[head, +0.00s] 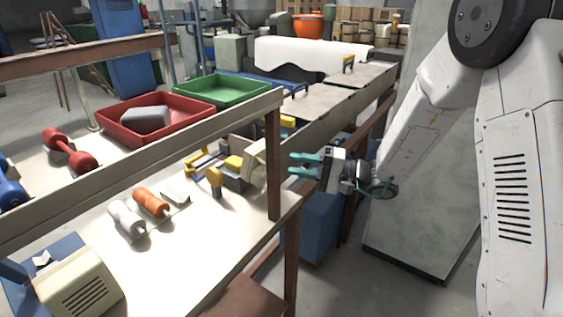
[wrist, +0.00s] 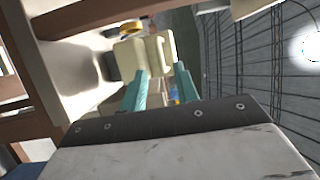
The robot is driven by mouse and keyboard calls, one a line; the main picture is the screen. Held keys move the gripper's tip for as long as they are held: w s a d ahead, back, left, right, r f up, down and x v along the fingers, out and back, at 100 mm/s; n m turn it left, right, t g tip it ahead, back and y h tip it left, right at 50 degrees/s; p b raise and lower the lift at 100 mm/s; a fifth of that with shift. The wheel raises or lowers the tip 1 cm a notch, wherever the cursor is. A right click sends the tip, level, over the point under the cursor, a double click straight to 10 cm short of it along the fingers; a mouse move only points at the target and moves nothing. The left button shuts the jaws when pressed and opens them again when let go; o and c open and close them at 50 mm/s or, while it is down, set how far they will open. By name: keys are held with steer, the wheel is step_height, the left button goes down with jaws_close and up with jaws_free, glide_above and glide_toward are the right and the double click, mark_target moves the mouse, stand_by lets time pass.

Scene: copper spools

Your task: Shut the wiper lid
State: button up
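A cream lid-like panel (head: 253,162) stands tilted up near the right end of the workbench, just left of my gripper. It appears to be the raised wiper lid, and the wooden post partly hides it. In the wrist view, cream block-like parts (wrist: 129,59) show just beyond my fingertips; I cannot tell which of them is the lid. My gripper (head: 292,164) has two teal fingers, spread apart with nothing between them. It is to the right of the post, pointing left toward the panel, and seems apart from it. The fingers also show in the wrist view (wrist: 160,72).
The wooden post (head: 273,165) and long rail stand close to my gripper. Yellow-handled tools (head: 214,178), an orange spool (head: 150,203) and a white spool (head: 127,218) lie on the bench. Red (head: 178,128) and green (head: 245,92) trays are behind.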

steer(key=x, duration=0.5)
jaws_close()
steer(key=shift+r, duration=0.1)
